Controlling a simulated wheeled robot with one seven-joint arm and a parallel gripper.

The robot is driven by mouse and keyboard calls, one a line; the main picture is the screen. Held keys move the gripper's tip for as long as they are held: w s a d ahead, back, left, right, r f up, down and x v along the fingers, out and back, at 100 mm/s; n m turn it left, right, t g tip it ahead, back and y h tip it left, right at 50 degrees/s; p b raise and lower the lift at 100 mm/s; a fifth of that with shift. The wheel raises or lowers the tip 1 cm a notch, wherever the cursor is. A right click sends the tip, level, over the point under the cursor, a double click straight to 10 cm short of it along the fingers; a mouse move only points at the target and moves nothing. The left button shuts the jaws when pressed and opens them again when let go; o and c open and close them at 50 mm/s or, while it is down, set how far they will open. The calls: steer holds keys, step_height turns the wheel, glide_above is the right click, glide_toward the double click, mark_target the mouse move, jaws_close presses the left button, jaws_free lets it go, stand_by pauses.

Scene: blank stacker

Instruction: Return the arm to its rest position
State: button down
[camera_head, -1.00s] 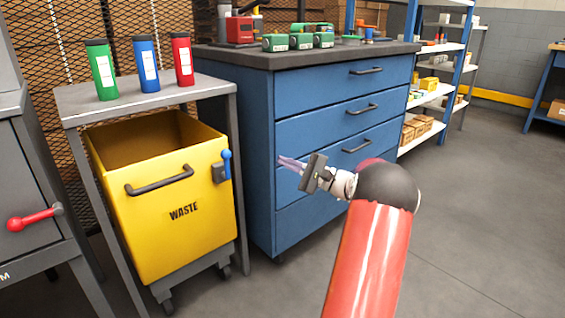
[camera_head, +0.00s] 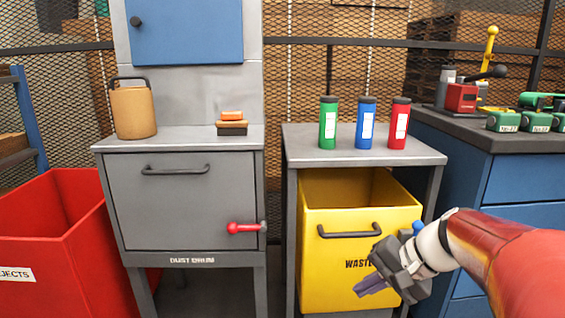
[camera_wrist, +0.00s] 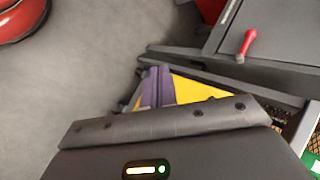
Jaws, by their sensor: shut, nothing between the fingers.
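My gripper (camera_head: 372,287) is in front of the yellow waste bin at the lower right of the head view, with my red arm reaching in from the right edge. Its purple fingers are together and hold nothing. In the wrist view the shut fingers (camera_wrist: 155,86) point toward the side of the grey table, with a strip of yellow bin behind them. I cannot tell how far the fingertips are from the bin.
The yellow bin (camera_head: 318,272) stands under a grey table (camera_head: 300,150) bearing green, blue and red bottles. Left are a grey cabinet (camera_head: 185,210) with a red handle (camera_head: 243,228) and a red rejects bin (camera_head: 85,220). A blue drawer cabinet (camera_head: 520,180) stands right.

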steer(key=s+r+n+t+h+p, duration=0.2)
steer(key=s+n+h, duration=0.4)
steer(key=s, duration=0.9)
steer(key=shift+a+r+n+h+p, duration=0.3)
steer(key=shift+a+r+h+p, duration=0.25)
steer(key=shift+p, duration=0.55)
steer(key=c, duration=2.1)
jaws_free()
steer(key=shift+d, duration=0.1)
steer(key=shift+c, duration=0.2)
